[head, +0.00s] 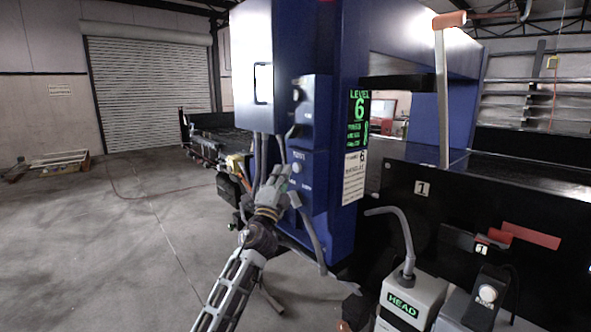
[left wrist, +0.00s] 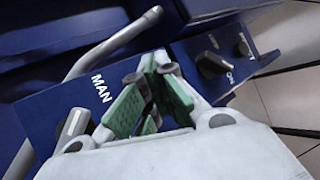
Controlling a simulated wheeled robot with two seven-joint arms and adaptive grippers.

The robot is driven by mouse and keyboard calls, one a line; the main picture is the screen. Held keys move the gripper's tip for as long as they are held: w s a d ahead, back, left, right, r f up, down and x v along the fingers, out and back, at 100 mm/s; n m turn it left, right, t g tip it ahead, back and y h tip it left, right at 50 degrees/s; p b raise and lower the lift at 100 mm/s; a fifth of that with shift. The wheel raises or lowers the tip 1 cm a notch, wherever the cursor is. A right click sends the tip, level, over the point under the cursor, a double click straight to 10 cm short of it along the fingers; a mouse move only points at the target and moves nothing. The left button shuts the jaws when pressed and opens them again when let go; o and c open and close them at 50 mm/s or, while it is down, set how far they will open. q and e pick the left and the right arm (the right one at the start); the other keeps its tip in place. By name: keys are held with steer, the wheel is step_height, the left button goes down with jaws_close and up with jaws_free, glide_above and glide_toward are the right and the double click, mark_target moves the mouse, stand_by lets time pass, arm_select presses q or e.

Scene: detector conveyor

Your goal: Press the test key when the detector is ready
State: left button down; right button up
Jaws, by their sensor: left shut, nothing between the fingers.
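The detector is a tall blue frame (head: 338,60) over the conveyor in the head view. Its green-lit display (head: 357,118) reads "LEVEL 6", with smaller lines too small to read. A blue control panel (head: 312,190) with small controls sits low on its left column. I cannot tell which control is the test key. My left gripper (head: 279,176) is shut and empty in front of this panel. In the left wrist view its green-padded fingers (left wrist: 154,66) meet over a blue panel marked "MAN" (left wrist: 102,88), near a dark knob (left wrist: 213,64) by "ON". Contact cannot be told. My right gripper is not in view.
Grey conduits hang beside the panel. The dark conveyor side (head: 450,190) runs right. Open concrete floor (head: 130,250) lies left.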

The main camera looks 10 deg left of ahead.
arm_select(q)
steer(key=s+a+p, duration=0.1)
steer(key=s, duration=0.1)
steer(key=s+a, duration=0.1)
steer(key=a, duration=0.1)
steer(key=shift+s+p, duration=0.4)
stand_by(0.9)
